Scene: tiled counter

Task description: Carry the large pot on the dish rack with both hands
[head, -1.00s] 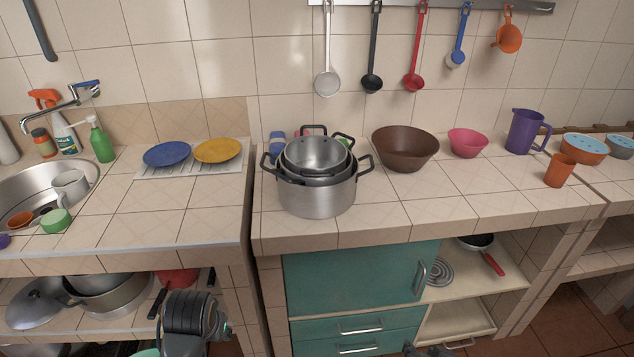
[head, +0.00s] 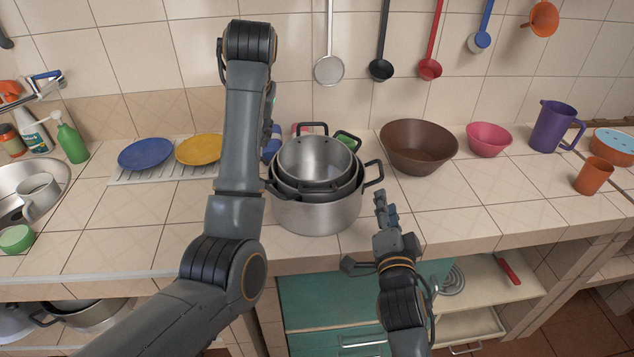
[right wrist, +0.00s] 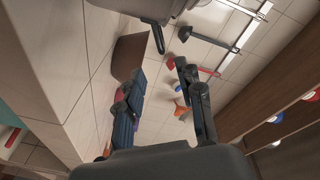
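The large silver pot (head: 318,216) stands on the tiled counter, with smaller pots (head: 315,160) nested in it and black side handles. The dish rack (head: 128,178), left on the counter, holds a blue plate (head: 146,154) and a yellow plate (head: 199,149). My right gripper (head: 386,208) is just right of the large pot, apart from its right handle (head: 374,172). In the right wrist view its fingers (right wrist: 163,98) are spread and empty, and a pot edge (right wrist: 140,8) shows at the top.
A brown bowl (head: 418,147), pink bowl (head: 489,138), purple pitcher (head: 553,127) and orange cup (head: 594,176) stand to the right. Utensils hang on the wall behind. A sink (head: 50,170) is at the far left. The counter between rack and pot is bare behind my left arm.

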